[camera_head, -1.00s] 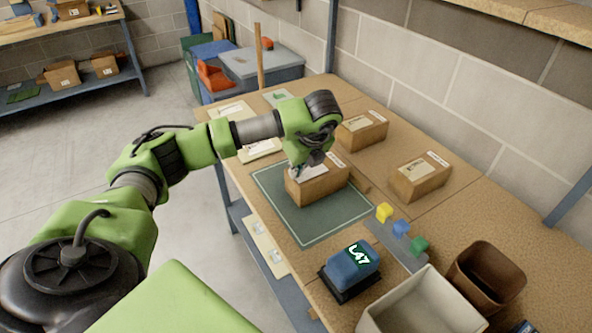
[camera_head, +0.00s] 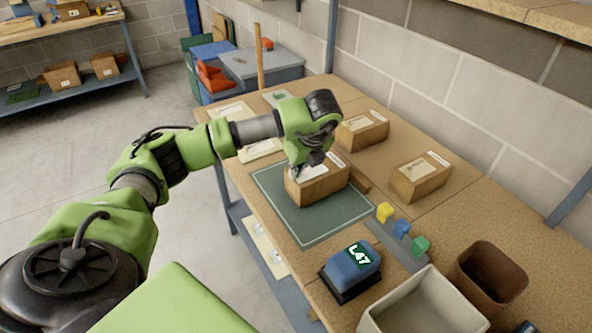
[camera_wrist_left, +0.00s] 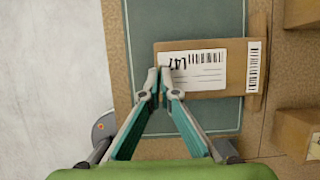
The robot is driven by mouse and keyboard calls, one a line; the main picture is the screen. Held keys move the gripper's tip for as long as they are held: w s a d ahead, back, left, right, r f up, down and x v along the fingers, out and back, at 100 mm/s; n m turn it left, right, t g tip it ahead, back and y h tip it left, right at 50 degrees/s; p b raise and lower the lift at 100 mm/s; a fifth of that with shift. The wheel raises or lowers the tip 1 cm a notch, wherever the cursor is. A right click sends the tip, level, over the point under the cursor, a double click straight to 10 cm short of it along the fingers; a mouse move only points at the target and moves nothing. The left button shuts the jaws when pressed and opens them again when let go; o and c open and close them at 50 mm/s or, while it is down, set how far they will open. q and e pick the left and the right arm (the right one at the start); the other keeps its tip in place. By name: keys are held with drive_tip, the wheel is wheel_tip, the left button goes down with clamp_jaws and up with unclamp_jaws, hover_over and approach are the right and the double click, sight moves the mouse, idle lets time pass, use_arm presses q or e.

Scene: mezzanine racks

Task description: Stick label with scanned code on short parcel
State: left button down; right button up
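The short parcel (camera_head: 322,187), a brown box, lies on the green mat (camera_head: 303,232). In the left wrist view the parcel (camera_wrist_left: 235,62) carries a barcode strip at its right end. A white label (camera_wrist_left: 196,80) with a barcode and the code L47 lies flat against the parcel's top. My left gripper (camera_wrist_left: 159,76) has its fingertips together at the label's left edge, seemingly pinching it. In the head view this gripper (camera_head: 303,170) is low over the parcel's left end. The blue label device (camera_head: 352,268) shows L47 on its screen. My right gripper is out of view.
Two other labelled parcels (camera_head: 362,130) (camera_head: 420,177) stand behind and to the right. Yellow, blue and green blocks (camera_head: 402,228) sit right of the mat. A pale bin (camera_head: 420,312) and a brown bin (camera_head: 490,275) stand at the front right.

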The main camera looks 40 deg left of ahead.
use_arm(q)
drive_tip(key=shift+f, duration=0.15)
drive_tip(key=shift+s+f+b, duration=0.1)
drive_tip(key=shift+b, duration=0.3)
idle(0.7)
drive_tip(key=c, duration=2.2)
unclamp_jaws()
drive_tip(key=o, duration=0.4)
drive_tip(key=shift+c, duration=0.2)
